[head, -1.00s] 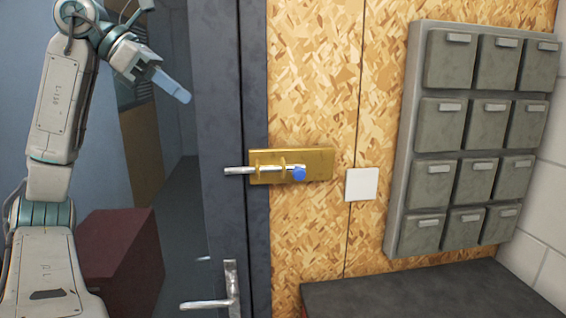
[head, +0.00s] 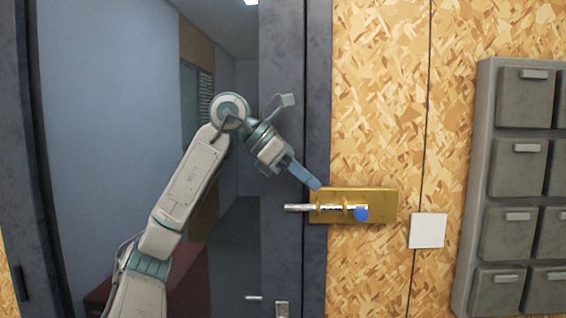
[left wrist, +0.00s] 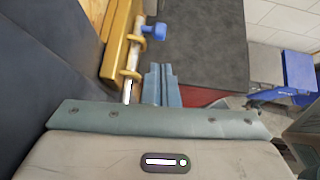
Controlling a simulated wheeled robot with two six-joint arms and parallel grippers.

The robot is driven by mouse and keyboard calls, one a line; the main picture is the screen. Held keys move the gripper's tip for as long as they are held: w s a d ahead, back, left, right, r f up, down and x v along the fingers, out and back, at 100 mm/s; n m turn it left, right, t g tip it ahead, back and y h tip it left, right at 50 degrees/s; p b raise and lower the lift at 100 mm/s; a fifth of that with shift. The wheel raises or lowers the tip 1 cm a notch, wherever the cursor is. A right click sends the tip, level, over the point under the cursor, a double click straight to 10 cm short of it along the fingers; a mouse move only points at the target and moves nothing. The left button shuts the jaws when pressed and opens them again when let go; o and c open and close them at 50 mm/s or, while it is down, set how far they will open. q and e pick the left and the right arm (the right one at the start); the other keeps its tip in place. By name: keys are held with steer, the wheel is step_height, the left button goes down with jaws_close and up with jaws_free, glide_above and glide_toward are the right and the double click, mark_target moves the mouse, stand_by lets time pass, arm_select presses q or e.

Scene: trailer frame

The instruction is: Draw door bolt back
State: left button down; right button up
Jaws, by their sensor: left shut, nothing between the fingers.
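The door bolt is a silver rod (head: 298,207) on a brass plate (head: 385,205), with a blue knob (head: 361,214) at its right end. The rod sticks out to the left of the plate, over the dark door frame. In the left wrist view the brass plate (left wrist: 118,45), rod and blue knob (left wrist: 155,31) are in the upper left. My left gripper (head: 315,185) has blue fingers that are shut and empty, just above the plate's left end. In the left wrist view its fingertips (left wrist: 161,68) are beside the rod, apart from the knob. My right gripper is not in view.
A dark door frame (head: 283,90) stands left of the chipboard wall (head: 375,90). A white square plate (head: 427,230) is right of the bolt, and grey drawers (head: 520,165) hang farther right. A blue object (left wrist: 290,75) shows at right in the left wrist view.

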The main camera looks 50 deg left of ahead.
mark_target(355, 213)
arm_select(q)
steer(key=x, duration=0.2)
steer(key=p+x, duration=0.1)
steer(key=x, duration=0.2)
steer(key=p+x, duration=0.1)
steer(key=x, duration=0.2)
steer(key=shift+w+d+r, duration=0.25)
steer(key=shift+w+d, duration=0.05)
steer(key=shift+w, duration=0.15)
